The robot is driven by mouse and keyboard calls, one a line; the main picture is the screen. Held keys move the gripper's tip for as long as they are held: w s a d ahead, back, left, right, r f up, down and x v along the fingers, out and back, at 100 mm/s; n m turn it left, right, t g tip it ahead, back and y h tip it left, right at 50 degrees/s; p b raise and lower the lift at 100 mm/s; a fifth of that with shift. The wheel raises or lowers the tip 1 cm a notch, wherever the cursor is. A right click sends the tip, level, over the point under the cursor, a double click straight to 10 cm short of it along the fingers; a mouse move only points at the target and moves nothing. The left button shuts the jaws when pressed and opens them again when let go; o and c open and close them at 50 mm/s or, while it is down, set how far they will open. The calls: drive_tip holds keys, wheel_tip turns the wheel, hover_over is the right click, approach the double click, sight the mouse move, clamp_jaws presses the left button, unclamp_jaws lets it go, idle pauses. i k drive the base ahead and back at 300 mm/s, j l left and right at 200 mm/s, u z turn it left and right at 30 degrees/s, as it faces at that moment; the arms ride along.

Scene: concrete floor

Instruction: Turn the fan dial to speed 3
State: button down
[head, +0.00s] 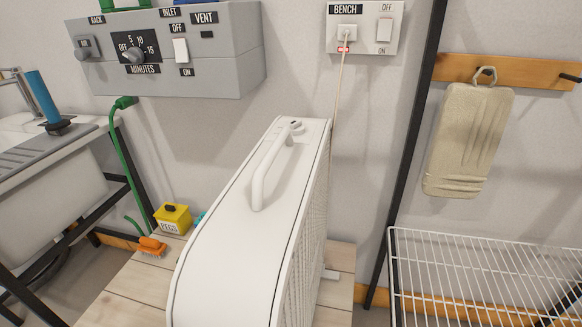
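A white box fan (222,232) stands upright on a wooden slatted bench (130,292) in the middle of the head view. I see its top with a white carrying handle (268,170) and, at a steep angle, its grille (307,235) on the right side. A small dark detail shows near the far end of the handle; I cannot tell if it belongs to a dial. No speed marks can be read. My gripper is not in view.
A grey wall box (225,60) with a minutes timer knob (134,54) and switches hangs at the upper left. A BENCH outlet panel (365,28) has a cord plugged in. A yellow PEGS box (173,218), an orange brush (152,245), a sink and a wire rack (480,265) flank the fan.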

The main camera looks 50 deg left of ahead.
sight(296, 127)
drive_tip(key=l+u, duration=0.25)
drive_tip(key=u, duration=0.25)
drive_tip(key=k+l+u, duration=0.1)
drive_tip(key=l+u, duration=0.15)
drive_tip(key=u, duration=0.25)
drive_tip(key=k+l+u, duration=0.1)
drive_tip(key=l+u, duration=0.15)
drive_tip(key=u, duration=0.2)
drive_tip(key=k+l+u, duration=0.35)
drive_tip(key=k+l, duration=0.5)
drive_tip(key=k+l+u, duration=0.3)
drive_tip(key=k+l, duration=0.55)
drive_tip(key=k, duration=0.15)
drive_tip(key=i+l, duration=0.1)
drive_tip(key=i, duration=0.5)
drive_tip(key=i+l, duration=0.1)
drive_tip(key=i, duration=0.45)
drive_tip(key=i+l+u, duration=0.1)
drive_tip(key=i, duration=0.5)
drive_tip(key=i+l, duration=0.15)
drive_tip(key=i, duration=0.4)
